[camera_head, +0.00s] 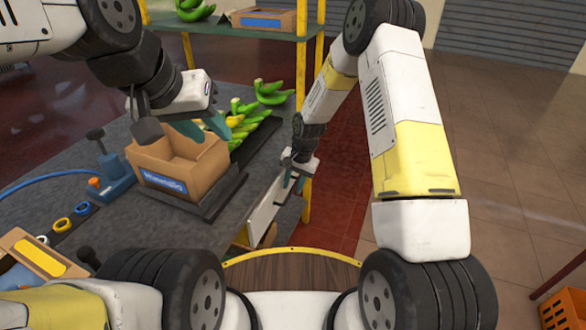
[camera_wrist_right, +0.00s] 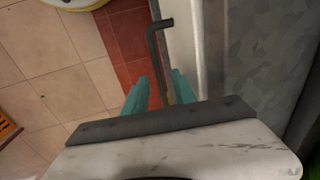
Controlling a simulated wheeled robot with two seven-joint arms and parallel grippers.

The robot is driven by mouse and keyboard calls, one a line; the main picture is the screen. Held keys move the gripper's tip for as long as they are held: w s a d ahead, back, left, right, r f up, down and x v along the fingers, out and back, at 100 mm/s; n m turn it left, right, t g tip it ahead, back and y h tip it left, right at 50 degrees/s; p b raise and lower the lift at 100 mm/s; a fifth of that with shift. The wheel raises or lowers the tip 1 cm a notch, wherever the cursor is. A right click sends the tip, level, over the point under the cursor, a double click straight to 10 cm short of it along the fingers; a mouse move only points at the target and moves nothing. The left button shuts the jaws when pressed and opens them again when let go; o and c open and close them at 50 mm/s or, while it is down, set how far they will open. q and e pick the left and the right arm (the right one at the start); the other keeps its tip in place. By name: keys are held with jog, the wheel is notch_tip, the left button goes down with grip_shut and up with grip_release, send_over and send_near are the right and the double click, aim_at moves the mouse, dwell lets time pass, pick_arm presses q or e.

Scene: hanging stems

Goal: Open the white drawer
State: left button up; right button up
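The white drawer (camera_head: 264,212) is under the edge of the grey worktable, on the side facing the red floor strip. Its pale front also shows in the right wrist view (camera_wrist_right: 183,40), with a dark bar handle (camera_wrist_right: 152,48) standing out from it. My right gripper (camera_head: 294,180) is at the drawer front. In the right wrist view its two teal fingers (camera_wrist_right: 159,88) are apart, with the handle bar running down between them. Whether either finger touches the bar I cannot tell.
Blue and yellow tape rings (camera_head: 62,224) and a blue tool (camera_head: 114,180) are at left. The tiled floor at right is clear; an orange crate (camera_head: 562,312) stands at its edge.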

jog(key=shift+f, duration=0.35)
grip_shut()
dwell(1.2)
